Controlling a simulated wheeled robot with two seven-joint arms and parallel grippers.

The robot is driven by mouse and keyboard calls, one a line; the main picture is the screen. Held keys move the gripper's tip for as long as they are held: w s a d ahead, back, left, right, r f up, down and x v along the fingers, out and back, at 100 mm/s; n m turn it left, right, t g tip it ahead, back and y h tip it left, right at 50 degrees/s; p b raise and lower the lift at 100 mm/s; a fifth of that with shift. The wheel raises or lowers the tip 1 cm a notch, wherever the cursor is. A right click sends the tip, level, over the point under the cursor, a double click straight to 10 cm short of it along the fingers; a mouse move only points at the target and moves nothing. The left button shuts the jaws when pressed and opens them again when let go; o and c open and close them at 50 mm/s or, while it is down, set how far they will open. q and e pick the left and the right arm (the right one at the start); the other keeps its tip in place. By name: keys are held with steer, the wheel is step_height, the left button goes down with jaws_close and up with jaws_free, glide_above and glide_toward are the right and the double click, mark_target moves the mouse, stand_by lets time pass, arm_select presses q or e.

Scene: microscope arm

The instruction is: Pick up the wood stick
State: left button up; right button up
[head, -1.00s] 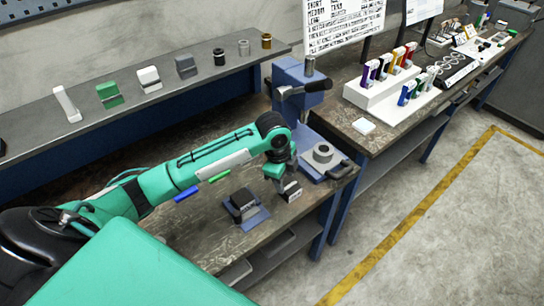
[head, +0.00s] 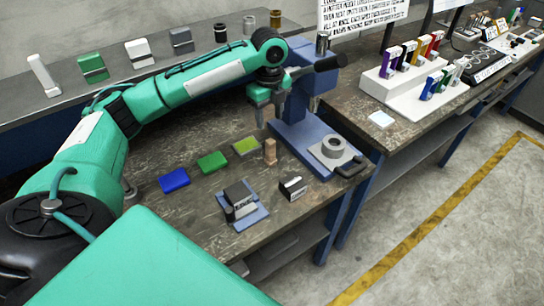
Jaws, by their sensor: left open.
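The wood stick (head: 270,151) is a small light-brown upright piece on the workbench, beside the blue base of the press. My left gripper (head: 270,119) is open, fingers pointing down, just above the wood stick in the picture. I see no contact between them, and the gap in depth is hard to judge. My right gripper is not in view.
Blue (head: 174,180), green (head: 211,162) and yellow-green (head: 246,146) flat blocks lie left of the stick. A black block on a blue plate (head: 249,218) and a small black-and-silver block (head: 293,187) stand in front. The blue press (head: 306,132) stands close on the right.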

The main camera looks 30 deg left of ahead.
mark_target(270, 141)
arm_select(q)
step_height(270, 141, down, 8)
steer(key=shift+r+p, duration=0.15)
steer(key=shift+p, duration=0.4)
steer(key=f, duration=0.1)
steer(key=f+p, duration=0.1)
steer(key=f, duration=0.2)
steer(key=shift+w+a, duration=0.15)
steer(key=shift+w, duration=0.2)
steer(key=shift+f, duration=0.6)
steer(key=c, duration=1.1)
steer(key=shift+o, duration=0.2)
steer(key=shift+r, duration=0.15)
step_height(270, 141, up, 20)
steer(key=b, duration=0.2)
